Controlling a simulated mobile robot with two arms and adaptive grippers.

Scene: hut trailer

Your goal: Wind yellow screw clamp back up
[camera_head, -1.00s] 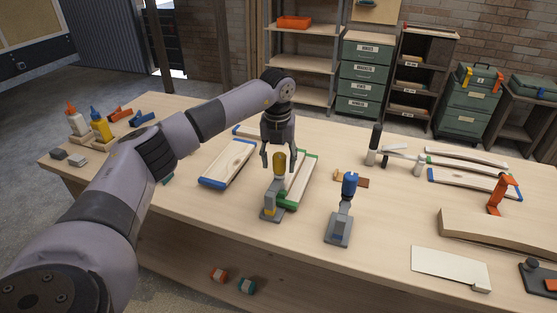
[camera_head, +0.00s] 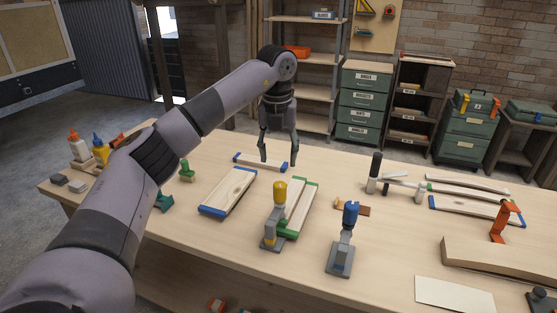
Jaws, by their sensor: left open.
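The yellow screw clamp (camera_head: 272,228) stands upright on the workbench, with a yellow handle on top and a grey base. It stands at the near end of a wooden board with green ends (camera_head: 297,207). My left gripper (camera_head: 278,163) is open and empty, pointing down, above and behind the yellow handle. It appears apart from the clamp. A similar clamp with a blue handle (camera_head: 343,243) stands to the right. My right gripper is out of view.
A board with blue ends (camera_head: 228,192) lies left of the yellow clamp, and another narrow one (camera_head: 260,162) lies behind. A hammer-like tool (camera_head: 376,172), curved slats (camera_head: 467,184) and an orange clamp (camera_head: 505,220) are on the right.

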